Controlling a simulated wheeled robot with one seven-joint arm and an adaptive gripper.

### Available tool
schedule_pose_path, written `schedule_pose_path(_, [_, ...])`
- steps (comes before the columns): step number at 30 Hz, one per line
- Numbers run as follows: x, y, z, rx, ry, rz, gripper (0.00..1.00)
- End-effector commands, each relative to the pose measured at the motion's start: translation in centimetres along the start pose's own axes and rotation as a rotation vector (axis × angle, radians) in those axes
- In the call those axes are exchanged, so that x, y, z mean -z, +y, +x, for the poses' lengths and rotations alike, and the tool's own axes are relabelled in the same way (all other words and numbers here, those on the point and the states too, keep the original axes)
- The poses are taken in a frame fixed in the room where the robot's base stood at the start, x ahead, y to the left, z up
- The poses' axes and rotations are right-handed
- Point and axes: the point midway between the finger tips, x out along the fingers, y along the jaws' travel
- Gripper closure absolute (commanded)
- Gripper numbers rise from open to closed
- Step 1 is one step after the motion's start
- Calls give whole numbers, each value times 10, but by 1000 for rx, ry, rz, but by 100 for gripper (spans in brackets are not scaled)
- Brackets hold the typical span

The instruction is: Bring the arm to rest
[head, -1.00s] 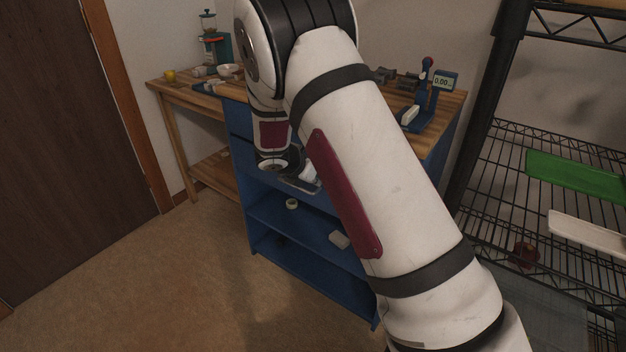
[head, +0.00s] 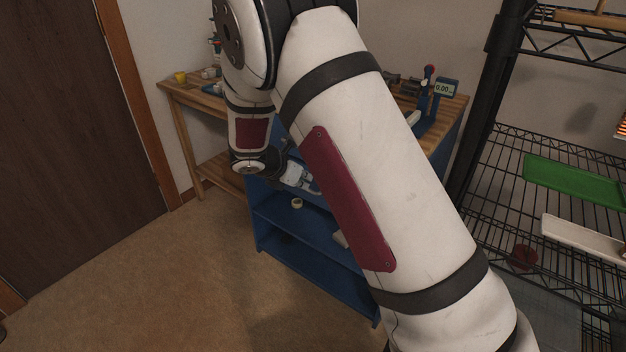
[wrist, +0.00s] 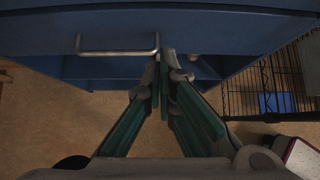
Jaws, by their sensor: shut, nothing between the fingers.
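My arm fills the middle of the head view, with its wrist hanging down at the left of the blue cabinet (head: 292,255). My gripper (wrist: 163,58) shows in the wrist view with its fingertips together and nothing between them. In the head view the gripper (head: 312,187) is partly hidden behind my arm, in front of the cabinet's upper part. In the wrist view the fingertips lie close to the right end of a metal drawer handle (wrist: 118,52); I cannot tell whether they touch it.
The cabinet's open shelves hold a small round roll (head: 297,203). A wooden table (head: 190,97) stands behind at the left. A black wire rack (head: 500,165) with a green tray (head: 575,187) and a white tray (head: 580,238) stands at the right. The carpet at front left is clear.

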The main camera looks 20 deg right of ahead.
Motion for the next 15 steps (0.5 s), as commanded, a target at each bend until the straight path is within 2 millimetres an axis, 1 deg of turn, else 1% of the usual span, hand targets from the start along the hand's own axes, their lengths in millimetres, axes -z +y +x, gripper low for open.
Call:
schedule_pose_path(1, [-1,0,-11,-1,1,-1,100])
schedule_pose_path(3, [0,0,-20,0,1,-1,100])
schedule_pose_path(6, [0,0,-30,0,1,-1,100])
schedule_pose_path(12, [0,-1,-36,2,1,2,100])
schedule_pose_path(15, [-8,-8,-42,11,5,47,100])
